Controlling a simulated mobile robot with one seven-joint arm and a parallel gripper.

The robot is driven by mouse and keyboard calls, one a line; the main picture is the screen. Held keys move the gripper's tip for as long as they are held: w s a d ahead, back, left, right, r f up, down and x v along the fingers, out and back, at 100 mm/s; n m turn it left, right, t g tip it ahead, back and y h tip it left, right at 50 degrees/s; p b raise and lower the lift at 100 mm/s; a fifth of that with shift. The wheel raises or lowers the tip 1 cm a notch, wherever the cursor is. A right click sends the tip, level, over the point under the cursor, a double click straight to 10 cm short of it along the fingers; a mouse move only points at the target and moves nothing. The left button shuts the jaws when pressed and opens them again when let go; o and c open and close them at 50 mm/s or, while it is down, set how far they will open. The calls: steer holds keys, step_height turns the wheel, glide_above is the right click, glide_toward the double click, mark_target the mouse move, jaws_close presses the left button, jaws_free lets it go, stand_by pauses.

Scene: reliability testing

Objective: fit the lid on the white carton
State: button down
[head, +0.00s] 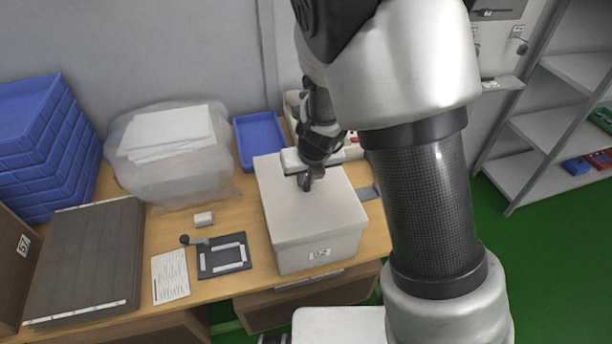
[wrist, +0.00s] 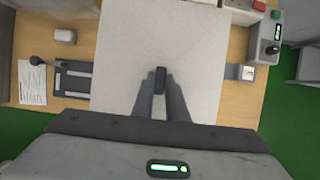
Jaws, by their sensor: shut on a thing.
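In the wrist view the lid (wrist: 190,50) fills the middle as a pale square. My gripper (head: 305,184) is above the lid's far half, shut on a small dark knob (wrist: 160,80) on the lid. My fingers hide part of the knob, and my arm covers the area right of the carton. The far rim of the carton is hidden.
Left of the carton are a dark fixture with a lever (head: 223,256), a printed sheet (head: 170,277) and a small white block (head: 203,219). Blue crates (head: 40,140) are stacked far left. A control box (wrist: 267,35) stands right.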

steer(key=shift+f+b, duration=1)
steer(key=shift+f, duration=0.4)
stand_by(1.0)
steer(key=c, duration=1.2)
jaws_free()
steer(key=shift+r, duration=0.1)
step_height(320, 180, up, 5)
steer(key=p, duration=0.5)
steer(key=shift+f, duration=0.2)
steer(key=shift+r+p, duration=0.3)
steer(key=shift+r, duration=0.8)
jaws_close()
